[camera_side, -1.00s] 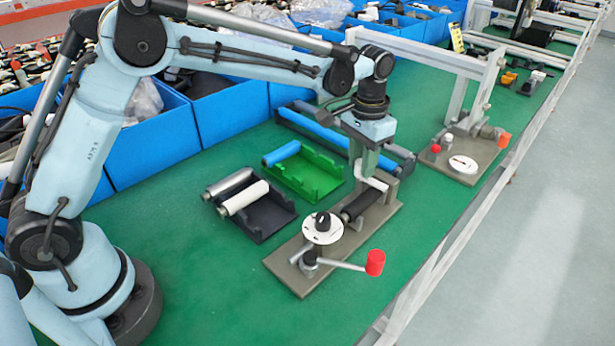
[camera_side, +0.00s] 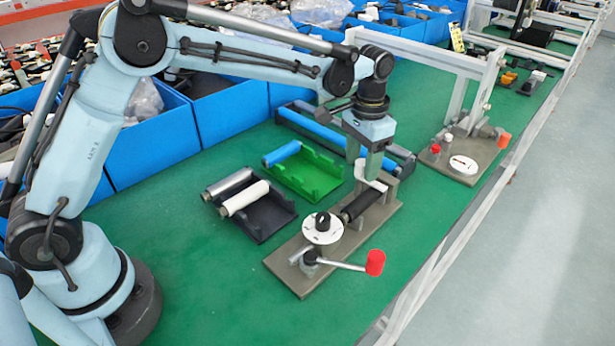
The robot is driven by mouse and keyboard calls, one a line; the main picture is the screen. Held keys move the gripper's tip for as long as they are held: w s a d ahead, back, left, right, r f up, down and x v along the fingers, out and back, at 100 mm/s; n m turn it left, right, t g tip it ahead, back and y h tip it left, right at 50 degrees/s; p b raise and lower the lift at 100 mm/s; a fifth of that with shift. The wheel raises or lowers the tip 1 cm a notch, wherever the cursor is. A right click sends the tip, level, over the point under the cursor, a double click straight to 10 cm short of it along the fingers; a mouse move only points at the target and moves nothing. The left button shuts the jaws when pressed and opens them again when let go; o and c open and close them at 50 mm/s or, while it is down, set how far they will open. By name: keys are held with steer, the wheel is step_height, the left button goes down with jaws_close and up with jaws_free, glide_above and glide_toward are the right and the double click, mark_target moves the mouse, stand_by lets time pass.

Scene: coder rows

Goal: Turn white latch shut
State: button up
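The white latch (camera_side: 371,184) is a small white bar at the far end of the grey-brown coder base plate (camera_side: 290,274), by the upright bracket there. It slants from beside my fingers down to the right, above the black roller (camera_side: 361,205). My gripper (camera_side: 370,176) points straight down with its fingertips at the latch's upper part. The fingers look close together and hide part of the latch. I cannot tell whether they grip it or only touch it. The plate also carries a white dial (camera_side: 322,228) with a black knob and a crank with a red handle (camera_side: 375,262).
Left of the plate are a black tray (camera_side: 268,219) with a silver and a white roller, and a green tray (camera_side: 311,180) with a blue roller. A long blue roller (camera_side: 325,130) in a dark holder lies behind my gripper. A second coder (camera_side: 464,157) stands far right.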

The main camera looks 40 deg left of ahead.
steer(key=shift+r, duration=0.1)
step_height(320, 180, up, 12)
stand_by(0.7)
steer(key=shift+s+a, duration=0.1)
steer(key=s+a+r+n+t, duration=0.15)
steer(key=s+a+t, duration=0.25)
steer(key=s+a, duration=0.45)
steer(key=s+a+f+n+t, duration=0.2)
steer(key=s+f, duration=0.5)
steer(key=s, duration=0.4)
steer(key=shift+a+f+t, duration=0.15)
steer(key=shift+t, duration=0.45)
